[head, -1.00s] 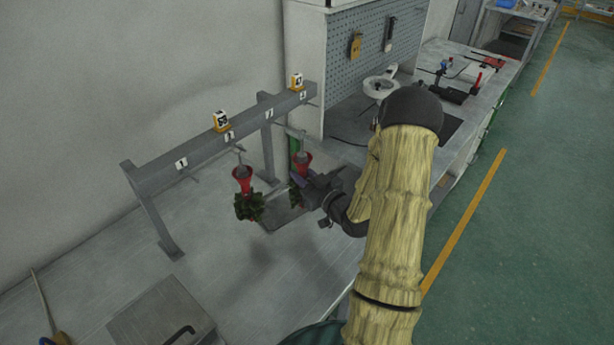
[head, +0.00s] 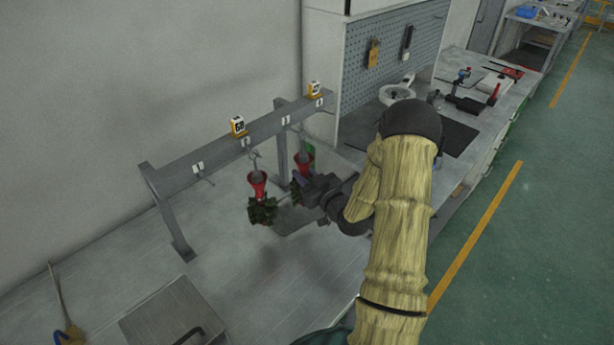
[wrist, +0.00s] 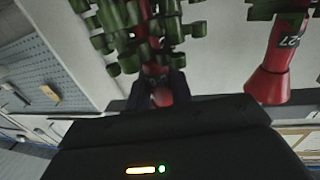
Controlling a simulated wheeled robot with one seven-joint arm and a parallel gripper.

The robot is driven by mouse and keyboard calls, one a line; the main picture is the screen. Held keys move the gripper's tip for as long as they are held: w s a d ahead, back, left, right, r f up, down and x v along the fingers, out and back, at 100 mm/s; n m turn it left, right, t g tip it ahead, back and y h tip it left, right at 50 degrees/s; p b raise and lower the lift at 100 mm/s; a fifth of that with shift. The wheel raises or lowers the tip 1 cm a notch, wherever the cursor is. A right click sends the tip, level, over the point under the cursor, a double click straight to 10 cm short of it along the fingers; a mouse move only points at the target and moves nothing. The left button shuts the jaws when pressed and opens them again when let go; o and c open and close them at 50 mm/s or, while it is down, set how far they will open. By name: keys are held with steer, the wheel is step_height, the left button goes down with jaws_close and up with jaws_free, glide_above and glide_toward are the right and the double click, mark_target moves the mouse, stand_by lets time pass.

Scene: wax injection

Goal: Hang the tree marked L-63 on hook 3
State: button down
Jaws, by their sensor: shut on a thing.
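My gripper (head: 303,186) is shut on a tree with a red cup (head: 304,161) and dark green leaf-like pieces, held upright in front of the rack's right half. In the wrist view my fingers (wrist: 160,90) close around its red stem below the green clusters (wrist: 125,35). Its marking is not visible. Hook 3 is by the plate marked 3 (head: 286,119) on the grey rack (head: 215,148); I cannot tell whether the held tree touches a hook. A second tree (head: 258,186) hangs just left, near plate 2; its red cup (wrist: 270,78) carries a dark label apparently ending in 27.
The hook near plate 1 (head: 198,168) is empty. A grey metal box (head: 165,318) lies in front on the bench. A pegboard cabinet (head: 390,52) stands beyond the rack's right end.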

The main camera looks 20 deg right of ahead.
steer(key=shift+x, duration=1)
steer(key=shift+w+a+f, duration=0.2)
steer(key=shift+w+a, duration=0.15)
steer(key=shift+w+a+b, duration=0.15)
steer(key=shift+w+b, duration=0.2)
steer(key=shift+b, duration=0.15)
steer(key=c, duration=1.2)
jaws_free()
steer(key=shift+o, duration=0.2)
steer(key=shift+f, duration=0.1)
steer(key=b+v, duration=0.5)
steer(key=v, duration=1.2)
steer(key=shift+s, duration=0.25)
